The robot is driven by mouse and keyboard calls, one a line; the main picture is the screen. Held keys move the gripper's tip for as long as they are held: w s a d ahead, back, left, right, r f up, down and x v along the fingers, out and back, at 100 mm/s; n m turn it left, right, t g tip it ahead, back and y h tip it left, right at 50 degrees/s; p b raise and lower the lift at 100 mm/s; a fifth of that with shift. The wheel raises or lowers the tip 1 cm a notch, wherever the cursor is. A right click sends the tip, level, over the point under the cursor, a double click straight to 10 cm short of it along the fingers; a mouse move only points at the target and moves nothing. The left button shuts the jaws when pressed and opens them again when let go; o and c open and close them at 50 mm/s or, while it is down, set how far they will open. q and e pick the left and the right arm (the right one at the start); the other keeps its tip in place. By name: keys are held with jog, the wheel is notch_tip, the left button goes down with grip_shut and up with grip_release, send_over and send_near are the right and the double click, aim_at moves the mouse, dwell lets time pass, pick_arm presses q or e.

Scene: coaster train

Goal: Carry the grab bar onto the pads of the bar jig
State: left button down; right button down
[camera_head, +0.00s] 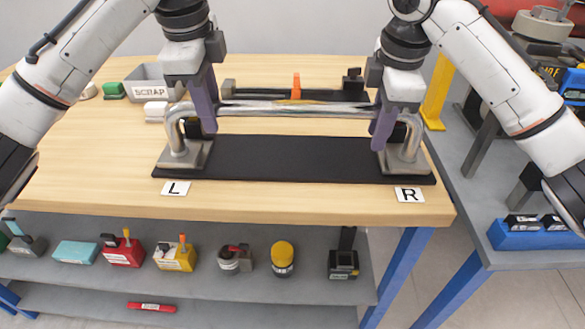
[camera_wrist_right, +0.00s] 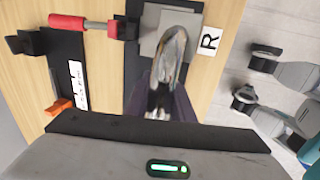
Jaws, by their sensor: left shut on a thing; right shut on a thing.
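The grab bar (camera_head: 295,109) is a shiny metal tube with bent ends and square flanges. Its left flange (camera_head: 184,154) and right flange (camera_head: 404,160) appear to rest on the black mat (camera_head: 295,158). My left gripper (camera_head: 207,122) is shut on the bar near its left bend. My right gripper (camera_head: 383,130) is shut on it near its right bend; in the right wrist view the purple fingers (camera_wrist_right: 165,100) straddle the tube. A dark fixture (camera_head: 262,95) with an orange part, likely the bar jig, stands behind the bar, partly hidden by it; its pads are not clear.
Labels L (camera_head: 175,188) and R (camera_head: 409,195) lie at the table's front edge. A grey SCRAP bin (camera_head: 150,82) stands back left. A yellow post (camera_head: 437,92) stands at right. Lower shelves hold several tools.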

pick_arm(q)
jog(key=shift+f+b, duration=0.45)
pick_arm(e)
jog(key=shift+f, duration=0.5)
pick_arm(q)
jog(key=c, duration=1.5)
grip_release()
jog(key=shift+c, duration=0.2)
pick_arm(e)
jog(key=c, duration=1.5)
grip_release()
jog(key=shift+c, duration=0.2)
pick_arm(q)
jog(key=shift+r, duration=0.1)
pick_arm(e)
jog(key=shift+r, duration=0.2)
pick_arm(q)
notch_tip(320, 180, up, 12)
jog(key=s, duration=0.2)
jog(key=shift+s, duration=0.2)
pick_arm(e)
notch_tip(320, 180, up, 12)
jog(key=s, duration=0.2)
jog(key=shift+s+f, duration=0.25)
pick_arm(q)
jog(key=shift+f, duration=0.2)
